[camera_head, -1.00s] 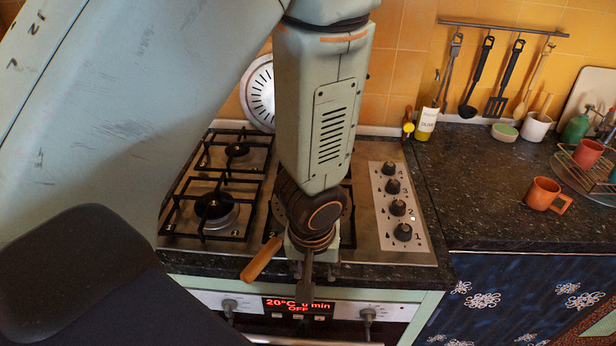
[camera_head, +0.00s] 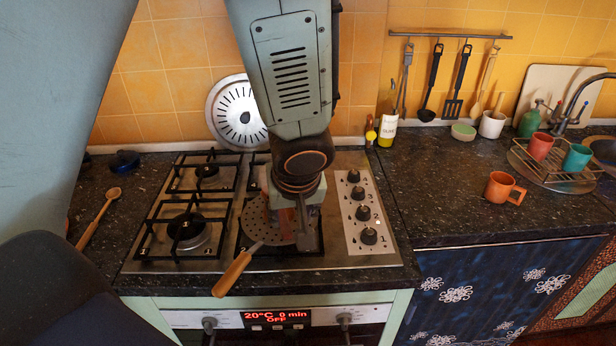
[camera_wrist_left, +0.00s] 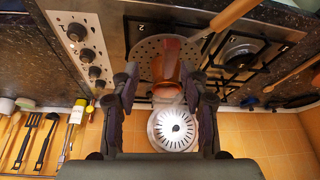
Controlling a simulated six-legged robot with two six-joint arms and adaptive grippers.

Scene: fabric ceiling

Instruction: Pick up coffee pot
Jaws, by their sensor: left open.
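A copper-coloured pot (camera_wrist_left: 172,58), which looks like the coffee pot, stands on a perforated round plate (camera_wrist_left: 147,48) on the hob in the left wrist view. In the head view my left arm hides most of the pot. The plate (camera_head: 258,222) shows there beside the gripper. A thin metal stem with a wooden handle (camera_head: 238,270) reaches toward the front edge; I cannot tell whether it belongs to the plate or the pot. My left gripper (camera_wrist_left: 160,88) is open, with its fingers apart on either side of the pot's line and nothing visibly held. My right gripper is not in view.
The gas hob (camera_head: 150,262) has black grates and a row of knobs (camera_head: 360,210) at right. A round slotted metal disc (camera_head: 237,112) leans on the tiled wall. A wooden spoon (camera_head: 98,218) lies left. An orange mug (camera_head: 503,188) and cup rack (camera_head: 560,172) stand right.

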